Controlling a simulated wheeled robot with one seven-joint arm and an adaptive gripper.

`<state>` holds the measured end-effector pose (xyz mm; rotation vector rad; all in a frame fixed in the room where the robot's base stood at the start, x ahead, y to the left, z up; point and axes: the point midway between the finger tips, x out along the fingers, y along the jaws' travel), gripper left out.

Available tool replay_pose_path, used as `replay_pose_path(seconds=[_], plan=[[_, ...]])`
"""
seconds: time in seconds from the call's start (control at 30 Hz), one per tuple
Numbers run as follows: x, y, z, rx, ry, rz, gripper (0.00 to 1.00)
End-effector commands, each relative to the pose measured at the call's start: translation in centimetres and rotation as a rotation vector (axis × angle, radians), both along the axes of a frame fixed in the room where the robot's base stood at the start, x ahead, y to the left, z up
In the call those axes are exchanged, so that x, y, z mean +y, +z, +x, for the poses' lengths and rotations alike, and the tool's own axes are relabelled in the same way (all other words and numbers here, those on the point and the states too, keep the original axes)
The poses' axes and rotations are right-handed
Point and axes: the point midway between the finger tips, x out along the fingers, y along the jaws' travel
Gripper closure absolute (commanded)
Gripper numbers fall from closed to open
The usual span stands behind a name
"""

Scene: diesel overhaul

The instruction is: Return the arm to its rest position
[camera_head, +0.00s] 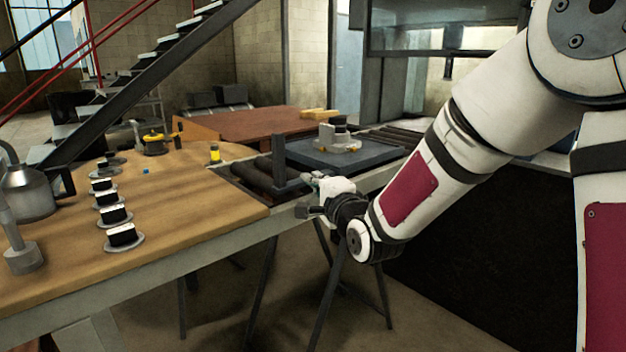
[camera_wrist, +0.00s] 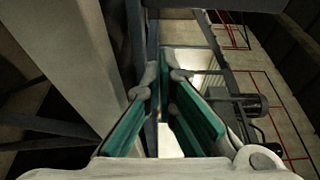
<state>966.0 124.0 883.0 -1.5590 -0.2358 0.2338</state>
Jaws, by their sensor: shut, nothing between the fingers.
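My white arm reaches from the upper right of the head view down to the middle. My gripper (camera_head: 312,196) is at its end, beside the front rail of the roller conveyor (camera_head: 262,176) and right of the wooden bench top (camera_head: 190,220). In the wrist view my gripper's green-padded fingers (camera_wrist: 163,105) show with nothing held between them. The gripper is shut and empty. The fingertips are small and partly hidden by the wrist in the head view.
Several black-topped pieces on round bases (camera_head: 123,235) stand in a row on the bench. A grey plate (camera_head: 350,158) on the conveyor carries a light-coloured part (camera_head: 337,137). A metal can (camera_head: 27,190) stands at the left. Open floor (camera_head: 235,310) lies below the bench edge.

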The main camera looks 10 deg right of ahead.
Motion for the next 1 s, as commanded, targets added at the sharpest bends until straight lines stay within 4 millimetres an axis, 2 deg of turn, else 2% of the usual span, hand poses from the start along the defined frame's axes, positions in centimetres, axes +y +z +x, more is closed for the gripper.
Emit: replay_pose_path(seconds=[0.33, 0.63, 0.83, 1.0], plan=[[-2.1, 0.1, -5.7, 0.002, -0.007, -0.001, 1.0], [-2.7, -0.2, -7.6, 0.021, -0.01, -0.051, 1.0], [-4.0, -1.5, -9.2, 0.149, -0.026, -0.347, 1.0], [-6.4, -2.8, -12.6, 0.311, -0.012, -0.646, 1.0]])
